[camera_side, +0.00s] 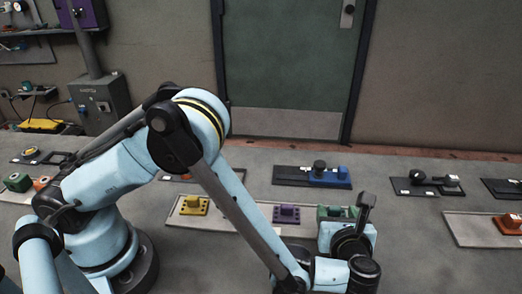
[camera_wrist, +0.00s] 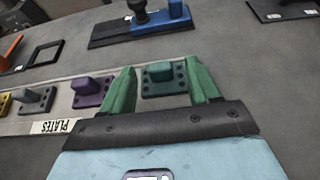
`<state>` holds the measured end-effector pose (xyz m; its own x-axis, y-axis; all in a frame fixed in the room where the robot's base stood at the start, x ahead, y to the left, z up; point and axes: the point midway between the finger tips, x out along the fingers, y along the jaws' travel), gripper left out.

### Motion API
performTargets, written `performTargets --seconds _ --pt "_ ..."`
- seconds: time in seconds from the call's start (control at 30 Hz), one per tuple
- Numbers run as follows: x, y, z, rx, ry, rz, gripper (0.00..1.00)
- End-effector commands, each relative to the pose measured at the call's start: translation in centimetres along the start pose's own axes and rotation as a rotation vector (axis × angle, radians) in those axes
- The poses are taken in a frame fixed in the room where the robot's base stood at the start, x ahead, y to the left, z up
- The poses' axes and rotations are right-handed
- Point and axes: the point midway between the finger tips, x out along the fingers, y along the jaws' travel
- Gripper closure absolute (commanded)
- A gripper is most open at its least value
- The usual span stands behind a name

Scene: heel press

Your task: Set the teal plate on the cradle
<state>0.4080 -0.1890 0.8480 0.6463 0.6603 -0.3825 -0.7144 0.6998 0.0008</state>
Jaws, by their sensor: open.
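A green-teal plate (camera_wrist: 161,79), the nearest match to teal, is at the right of the row in the wrist view. My gripper (camera_wrist: 160,75) is open, its green fingers on either side of this plate's far part; whether they touch it I cannot tell. A purple plate (camera_wrist: 92,91) is just left of the left finger. In the side view my gripper end (camera_side: 345,215) is low over the strip's right end. I cannot tell for certain which fixture is the cradle.
A black base with a blue block and black knob (camera_side: 312,176) stands behind the strip. A grey plate (camera_wrist: 37,99) and a yellow plate (camera_side: 194,205) lie further left. A black fixture (camera_side: 426,183) stands right; another tray (camera_side: 470,232) holds a red piece.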

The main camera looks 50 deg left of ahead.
Motion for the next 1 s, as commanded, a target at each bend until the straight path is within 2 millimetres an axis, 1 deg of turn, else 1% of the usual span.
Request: performTargets --seconds 0.03,0.1,0.3,0.4,0.5,0.57,0.67,0.73,0.87,1.0 --pt "-1.2 -0.1 -0.1 0.002 0.000 -0.004 0.39" --pt "-2.7 -0.1 -0.3 0.001 0.000 -0.005 0.39" --pt "-6.7 -0.1 -0.4 0.001 0.001 -0.004 0.39" --pt "-8.2 -0.1 -0.4 0.001 0.001 -0.003 0.39" --pt "-9.3 -0.1 -0.4 0.000 0.001 -0.002 0.39" --pt "-9.7 -0.1 -0.4 -0.001 0.001 -0.001 0.39" --pt "-9.7 0.0 0.0 -0.017 0.012 0.004 0.39" --pt "-9.0 0.2 0.9 -0.054 0.040 0.012 0.39" --pt "-6.6 1.1 3.7 -0.199 0.138 0.044 0.39" --pt "-3.8 3.2 6.8 -0.428 0.276 0.098 0.39"
